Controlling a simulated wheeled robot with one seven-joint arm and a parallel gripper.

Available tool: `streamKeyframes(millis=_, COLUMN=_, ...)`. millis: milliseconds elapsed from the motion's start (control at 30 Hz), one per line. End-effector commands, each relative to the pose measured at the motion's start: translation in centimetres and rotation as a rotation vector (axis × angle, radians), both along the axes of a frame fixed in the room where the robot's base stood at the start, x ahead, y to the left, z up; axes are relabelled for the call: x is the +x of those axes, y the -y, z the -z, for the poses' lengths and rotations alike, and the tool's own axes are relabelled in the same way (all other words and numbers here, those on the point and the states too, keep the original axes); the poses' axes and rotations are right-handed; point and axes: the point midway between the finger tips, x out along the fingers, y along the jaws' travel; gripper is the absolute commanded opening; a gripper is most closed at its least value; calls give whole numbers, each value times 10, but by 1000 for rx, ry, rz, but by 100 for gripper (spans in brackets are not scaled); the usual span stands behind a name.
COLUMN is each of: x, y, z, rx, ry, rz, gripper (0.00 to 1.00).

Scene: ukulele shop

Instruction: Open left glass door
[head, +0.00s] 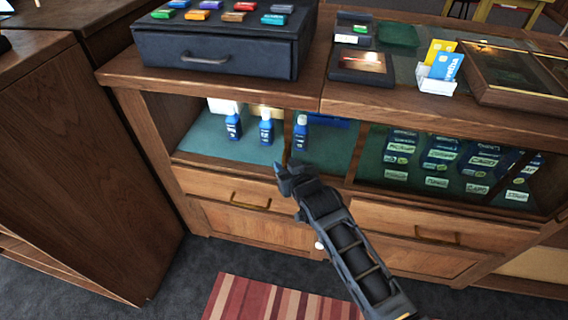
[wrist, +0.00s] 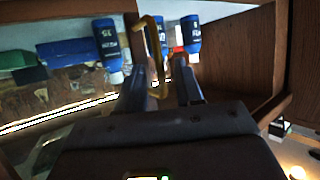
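The left glass front (head: 240,148) covers the left bay of the wooden display case, with several blue bottles (head: 266,127) behind it. The glass is hard to make out, and I cannot tell whether it is ajar. My gripper (head: 287,176) is in front of this bay, near its lower edge and right of the bottles. In the wrist view, my gripper's fingers (wrist: 163,75) are apart. A yellow brass handle (wrist: 151,45) rises between them, close to the left finger; contact is unclear. In the head view my gripper hides this handle.
The right bay holds several labelled packets (head: 440,155). Drawers with brass pulls (head: 250,201) lie below. A dark box (head: 222,48) and a card holder (head: 437,80) stand on the countertop. A wooden cabinet (head: 80,150) stands close at left. A striped rug (head: 270,298) lies in front.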

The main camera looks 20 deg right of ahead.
Motion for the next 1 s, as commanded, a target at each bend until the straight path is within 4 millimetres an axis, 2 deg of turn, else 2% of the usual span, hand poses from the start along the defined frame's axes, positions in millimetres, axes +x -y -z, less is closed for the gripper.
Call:
streamKeyframes(millis=200, x=-34, y=-2, z=-13, rx=2, ry=-1, rz=-1, gripper=36)
streamKeyframes(millis=400, x=-51, y=-3, z=-20, rx=2, ry=-2, rz=-2, gripper=36)
streamKeyframes(millis=1000, x=-55, y=-3, z=-20, rx=1, ry=-2, rz=-2, gripper=36)
